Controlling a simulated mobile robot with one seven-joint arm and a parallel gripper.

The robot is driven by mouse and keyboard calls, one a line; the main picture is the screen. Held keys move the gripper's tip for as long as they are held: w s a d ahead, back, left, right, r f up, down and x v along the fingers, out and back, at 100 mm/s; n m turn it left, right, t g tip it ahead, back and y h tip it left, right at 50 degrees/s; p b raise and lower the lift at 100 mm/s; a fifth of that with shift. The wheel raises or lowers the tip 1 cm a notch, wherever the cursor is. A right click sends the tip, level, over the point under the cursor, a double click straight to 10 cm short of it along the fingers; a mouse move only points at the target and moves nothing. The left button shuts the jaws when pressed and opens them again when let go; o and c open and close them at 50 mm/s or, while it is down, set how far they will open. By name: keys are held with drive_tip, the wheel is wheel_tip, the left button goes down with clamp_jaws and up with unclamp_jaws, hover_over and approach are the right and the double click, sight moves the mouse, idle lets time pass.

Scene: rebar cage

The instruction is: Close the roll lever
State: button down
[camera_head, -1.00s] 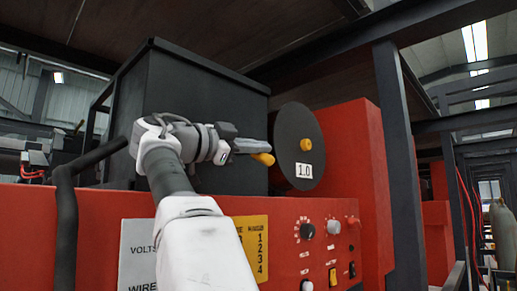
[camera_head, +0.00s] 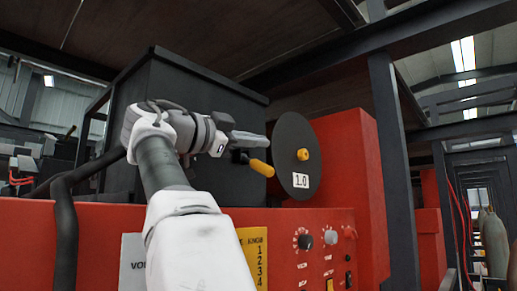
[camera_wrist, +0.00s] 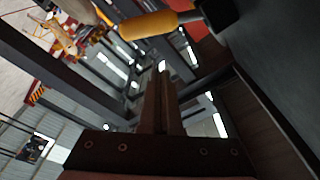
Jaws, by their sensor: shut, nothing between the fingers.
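The roll lever has a yellow handle (camera_head: 260,167) on a black mount, in front of the dark box and just left of the round black disc (camera_head: 300,156) labelled 1.0. The handle also crosses the top of the wrist view (camera_wrist: 160,22), with its black mount at the upper right. My gripper (camera_head: 263,142) is shut and empty, a little above the yellow handle in the head view and pointing right towards the disc. In the wrist view my fingers (camera_wrist: 160,80) are together, below the handle in the picture. A gap shows between fingers and handle.
A large dark box (camera_head: 190,100) stands behind my arm. The red machine front (camera_head: 290,225) carries knobs and switches below the lever. A black bent pipe (camera_head: 65,205) is at the left. Dark steel posts (camera_head: 390,150) stand to the right.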

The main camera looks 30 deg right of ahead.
drive_tip(key=v, duration=0.6)
drive_tip(key=shift+s+a+b, duration=0.3)
drive_tip(key=shift+s+a, duration=0.05)
drive_tip(key=shift+s, duration=0.05)
drive_tip(key=shift+f, duration=0.15)
